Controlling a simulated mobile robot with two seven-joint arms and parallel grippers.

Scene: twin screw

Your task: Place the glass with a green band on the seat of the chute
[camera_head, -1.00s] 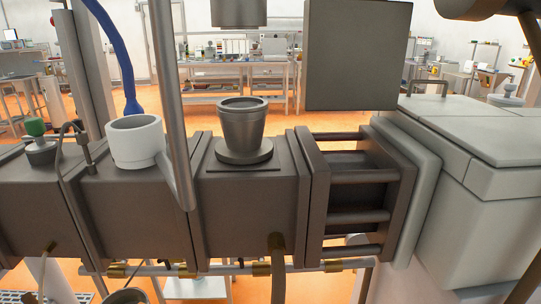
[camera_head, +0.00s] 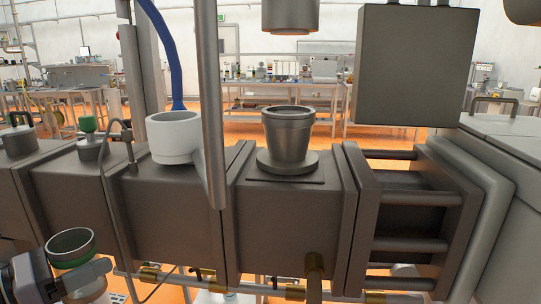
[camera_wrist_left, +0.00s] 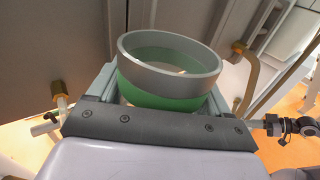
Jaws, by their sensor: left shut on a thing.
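The glass with a green band (camera_head: 71,247) is at the lower left of the head view, in front of the machine and below its top. My left gripper (camera_head: 80,276) is shut around it. The wrist view shows the glass (camera_wrist_left: 165,70) upright or slightly tilted between the fingers, with a grey rim, green band and open top. A dark metal cup-shaped chute (camera_head: 289,135) stands on a round flange on the machine's top, right of the glass and higher. It is apart from the glass. My right gripper is not in view.
A white cup-shaped fitting (camera_head: 174,138) stands left of the chute, with a grey upright pole (camera_head: 210,105) between. A dark metal cylinder (camera_head: 289,15) hangs above the chute. A large dark box (camera_head: 415,65) is at right. A thin pipe (camera_head: 220,284) runs along the machine's lower front.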

